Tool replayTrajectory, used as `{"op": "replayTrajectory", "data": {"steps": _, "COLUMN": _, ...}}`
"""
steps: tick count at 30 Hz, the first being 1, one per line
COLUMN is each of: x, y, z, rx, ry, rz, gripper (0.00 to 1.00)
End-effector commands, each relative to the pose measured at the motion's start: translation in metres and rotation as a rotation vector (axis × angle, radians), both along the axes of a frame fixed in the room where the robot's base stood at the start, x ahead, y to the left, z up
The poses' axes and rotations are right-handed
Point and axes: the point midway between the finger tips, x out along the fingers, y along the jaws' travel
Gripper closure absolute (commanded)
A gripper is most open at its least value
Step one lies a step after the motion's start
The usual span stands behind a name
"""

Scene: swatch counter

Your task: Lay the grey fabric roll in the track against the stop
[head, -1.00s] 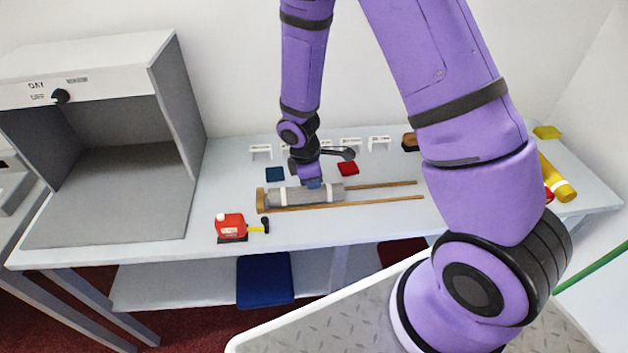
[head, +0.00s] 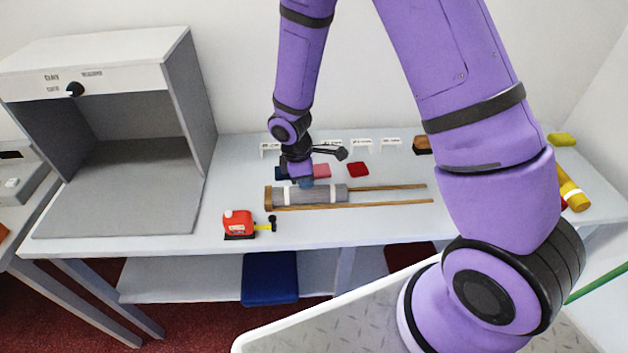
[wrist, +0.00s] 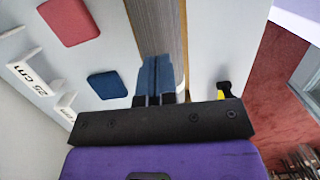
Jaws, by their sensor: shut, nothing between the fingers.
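The grey fabric roll (head: 315,193), with white bands near its ends, lies lengthwise in the track between two wooden rails (head: 395,202). Its left end is at the wooden stop (head: 268,197); I see no clear gap there. My gripper (head: 306,184) points down at the roll's left half, with its blue fingers together and empty. In the wrist view the shut fingers (wrist: 157,76) cover part of the roll (wrist: 155,25). Whether the fingertips touch the roll, I cannot tell.
A red tape measure (head: 238,223) stands in front of the track. Blue, pink and red swatches (head: 357,169) and white label stands lie behind it. A grey light booth (head: 120,215) fills the counter's left. A yellow roll (head: 573,190) lies at the far right.

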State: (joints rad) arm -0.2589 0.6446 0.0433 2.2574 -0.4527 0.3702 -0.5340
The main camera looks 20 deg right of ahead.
Motion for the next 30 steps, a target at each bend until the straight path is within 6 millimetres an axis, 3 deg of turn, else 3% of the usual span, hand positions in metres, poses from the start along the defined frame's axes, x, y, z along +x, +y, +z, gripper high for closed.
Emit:
{"op": "replayTrajectory", "data": {"steps": 9, "x": 0.02, "y": 0.063, "z": 0.0, "rx": -0.001, "ry": 0.001, "rz": 0.004, "gripper": 1.0}}
{"op": "replayTrajectory", "data": {"steps": 15, "x": 0.028, "y": 0.088, "z": 0.0, "rx": -0.001, "ry": 0.0, "rz": 0.001, "gripper": 1.0}}
{"op": "replayTrajectory", "data": {"steps": 25, "x": 0.032, "y": 0.096, "z": 0.002, "rx": -0.001, "ry": -0.001, "rz": -0.004, "gripper": 1.0}}
{"op": "replayTrajectory", "data": {"steps": 30, "x": 0.035, "y": 0.086, "z": 0.03, "rx": 0.003, "ry": -0.033, "rz": -0.054, "gripper": 1.0}}
